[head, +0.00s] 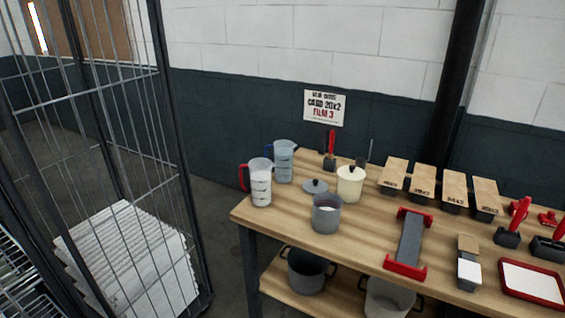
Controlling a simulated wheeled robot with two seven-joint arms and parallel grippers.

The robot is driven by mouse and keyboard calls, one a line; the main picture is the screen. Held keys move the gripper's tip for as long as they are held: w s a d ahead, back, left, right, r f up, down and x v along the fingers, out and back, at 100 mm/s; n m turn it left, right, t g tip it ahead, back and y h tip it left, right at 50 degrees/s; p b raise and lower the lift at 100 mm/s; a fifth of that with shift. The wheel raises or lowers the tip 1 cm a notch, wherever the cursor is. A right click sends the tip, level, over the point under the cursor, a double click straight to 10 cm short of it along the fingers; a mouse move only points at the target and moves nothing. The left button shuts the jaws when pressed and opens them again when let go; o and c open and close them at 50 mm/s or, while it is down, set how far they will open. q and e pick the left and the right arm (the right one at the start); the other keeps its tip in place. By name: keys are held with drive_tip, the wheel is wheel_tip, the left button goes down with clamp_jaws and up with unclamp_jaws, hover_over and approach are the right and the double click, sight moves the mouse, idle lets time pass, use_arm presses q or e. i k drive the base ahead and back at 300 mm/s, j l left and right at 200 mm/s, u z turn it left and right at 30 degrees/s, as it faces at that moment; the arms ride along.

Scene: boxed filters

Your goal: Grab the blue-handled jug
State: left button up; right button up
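The blue-handled jug (284,163) stands upright at the back left of the wooden table (262,216). It is a clear, bluish measuring jug, with its blue handle on its left side. A second clear jug with a red handle (260,184) stands in front of it and to its left, close to the table's left edge. Neither of my grippers shows in the head view.
A grey lid (314,186), a grey pot (326,214) and a cream lidded pot (350,184) stand right of the jugs. Boxes (424,181), a red-ended grey holder (409,240) and a red tray (531,282) lie further right. A wire cage (117,80) stands left.

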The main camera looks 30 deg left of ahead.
sight(279, 162)
drive_tip(key=i+l, duration=0.3)
drive_tip(key=i+l+u, duration=0.1)
drive_tip(key=u, duration=1.1)
